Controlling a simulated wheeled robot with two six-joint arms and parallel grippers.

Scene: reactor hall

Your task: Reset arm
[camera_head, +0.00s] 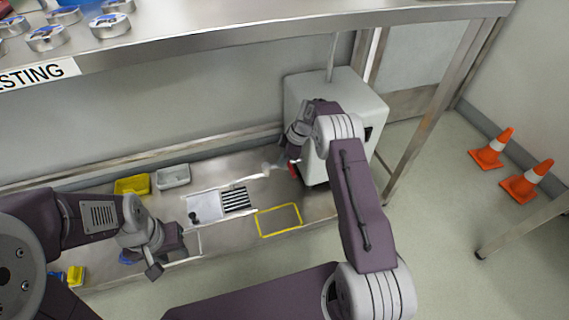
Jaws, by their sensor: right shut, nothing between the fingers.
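My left gripper (155,262) hangs over the lower shelf's front edge at the lower left. Its fingers are small and dark, and I cannot tell if they are open. My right arm reaches up from the bottom right and bends down in front of a pale grey box-shaped machine (318,98). My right gripper (275,166) is shut and empty, low over the lower shelf (240,181), just left of the machine. A small red part (293,169) shows beside it, partly hidden by my arm.
A yellow tray (132,185), a grey tray (173,177), a white panel with a striped patch (205,206) and a yellow outline (279,219) are on the lower shelf. A steel shelf (230,27) runs above. Orange cones (528,182) stand on open floor at right.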

